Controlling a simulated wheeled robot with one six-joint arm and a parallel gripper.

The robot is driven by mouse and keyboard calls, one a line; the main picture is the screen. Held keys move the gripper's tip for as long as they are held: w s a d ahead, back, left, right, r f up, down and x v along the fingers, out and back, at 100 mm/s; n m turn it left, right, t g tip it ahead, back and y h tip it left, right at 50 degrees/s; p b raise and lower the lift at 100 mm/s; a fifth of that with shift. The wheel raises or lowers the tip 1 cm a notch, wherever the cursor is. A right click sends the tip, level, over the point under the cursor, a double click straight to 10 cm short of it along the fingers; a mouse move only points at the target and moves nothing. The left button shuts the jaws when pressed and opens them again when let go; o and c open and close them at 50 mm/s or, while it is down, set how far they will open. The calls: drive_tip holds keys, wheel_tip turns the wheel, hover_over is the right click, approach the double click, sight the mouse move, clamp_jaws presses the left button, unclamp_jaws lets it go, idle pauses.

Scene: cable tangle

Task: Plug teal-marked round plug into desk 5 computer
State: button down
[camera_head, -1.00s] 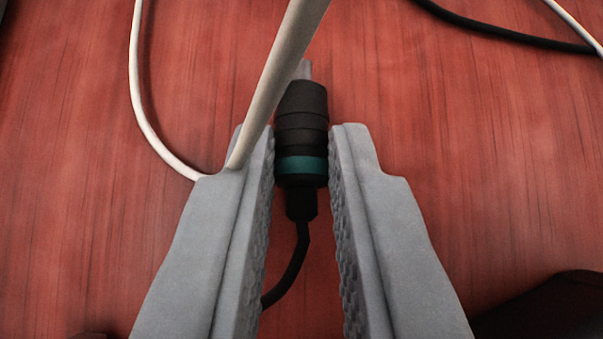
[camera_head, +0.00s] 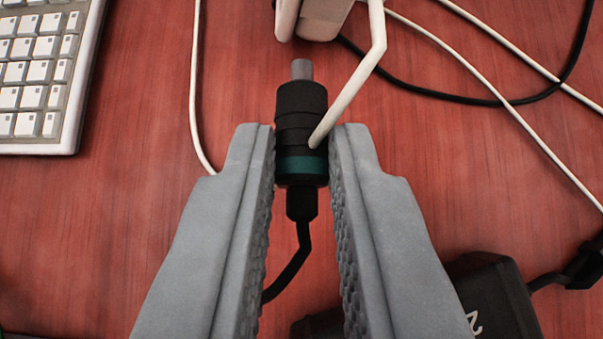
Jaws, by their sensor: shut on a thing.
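The teal-marked round plug (camera_head: 301,125) is a black cylinder with a teal band near its back and a grey metal tip pointing up the picture. My gripper (camera_head: 302,150) is shut on it, one finger on each side at the teal band. The plug's black cable (camera_head: 291,265) bends down to the left between the fingers. A white cable (camera_head: 352,92) crosses in front of the plug's right side. The desk 5 computer cannot be made out in this view.
A white keyboard (camera_head: 40,75) lies at the upper left. A pale device (camera_head: 322,18) is at the top edge, ahead of the plug. White and black cables (camera_head: 470,98) cross at the upper right. A black block (camera_head: 497,298) marked 2 lies at the lower right on the red wooden desk (camera_head: 150,230).

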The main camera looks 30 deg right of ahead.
drive_tip(key=shift+r, duration=0.1)
drive_tip(key=c, duration=2)
unclamp_jaws()
clamp_jaws()
drive_tip(key=shift+s+d+f+m+t+y, duration=0.3)
drive_tip(key=shift+s+f+m+t+y, duration=0.25)
drive_tip(key=shift+s+f+y, duration=0.2)
drive_tip(key=shift+w+d, duration=0.7)
drive_tip(key=shift+w, duration=0.25)
drive_tip(key=shift+w+d, duration=0.65)
drive_tip(key=shift+w, duration=0.3)
drive_tip(key=shift+w+d, duration=0.6)
drive_tip(key=shift+w, duration=0.3)
drive_tip(key=o, duration=0.7)
unclamp_jaws()
drive_tip(key=shift+s, duration=0.1)
